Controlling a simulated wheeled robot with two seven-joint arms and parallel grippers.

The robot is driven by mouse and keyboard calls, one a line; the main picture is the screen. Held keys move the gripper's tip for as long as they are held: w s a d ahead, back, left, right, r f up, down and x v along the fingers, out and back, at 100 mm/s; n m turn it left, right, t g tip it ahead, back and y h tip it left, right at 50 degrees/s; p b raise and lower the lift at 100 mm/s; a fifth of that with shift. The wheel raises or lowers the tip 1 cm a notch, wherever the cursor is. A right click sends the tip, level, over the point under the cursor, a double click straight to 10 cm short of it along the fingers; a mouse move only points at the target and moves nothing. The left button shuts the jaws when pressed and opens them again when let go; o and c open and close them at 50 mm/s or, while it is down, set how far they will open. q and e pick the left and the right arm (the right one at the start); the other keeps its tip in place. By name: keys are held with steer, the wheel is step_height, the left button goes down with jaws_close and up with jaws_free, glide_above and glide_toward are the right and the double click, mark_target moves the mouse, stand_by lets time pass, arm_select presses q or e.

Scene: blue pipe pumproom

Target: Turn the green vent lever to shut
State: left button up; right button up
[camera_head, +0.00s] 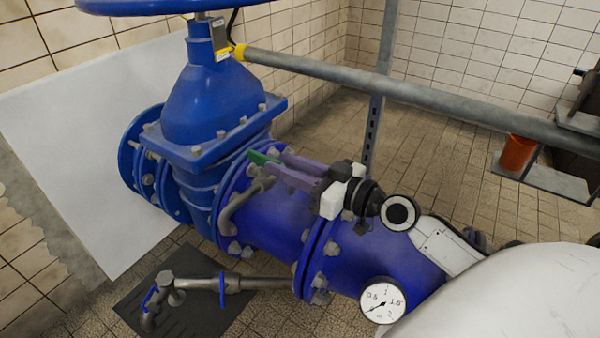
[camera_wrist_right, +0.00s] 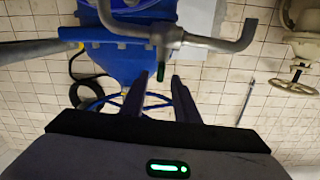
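The green vent lever (camera_head: 262,158) is on a bent metal vent pipe (camera_head: 236,206) beside the big blue valve. My right gripper (camera_head: 280,164) reaches in from the right, and its two purple-grey fingers are at the lever. In the right wrist view, the dark green lever (camera_wrist_right: 160,72) lies between the two fingertips (camera_wrist_right: 160,80), with gaps visible at both sides. The fingers stand apart and do not look closed on it. The lever's far part is partly hidden by the fingers. My left gripper is not in view.
The blue valve body (camera_head: 215,105) stands just left of the lever, with a blue handwheel (camera_head: 150,4) above. A grey rail (camera_head: 400,92) crosses behind. Blue flanged pipe (camera_head: 275,215) runs below my gripper. A round gauge (camera_head: 383,300) is in front; an orange cup (camera_head: 517,153) stands right.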

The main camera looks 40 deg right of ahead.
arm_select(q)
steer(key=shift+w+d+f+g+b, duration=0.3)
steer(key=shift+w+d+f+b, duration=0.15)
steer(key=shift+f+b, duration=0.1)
arm_select(e)
steer(key=shift+v, duration=2.05)
steer(key=shift+a, duration=0.1)
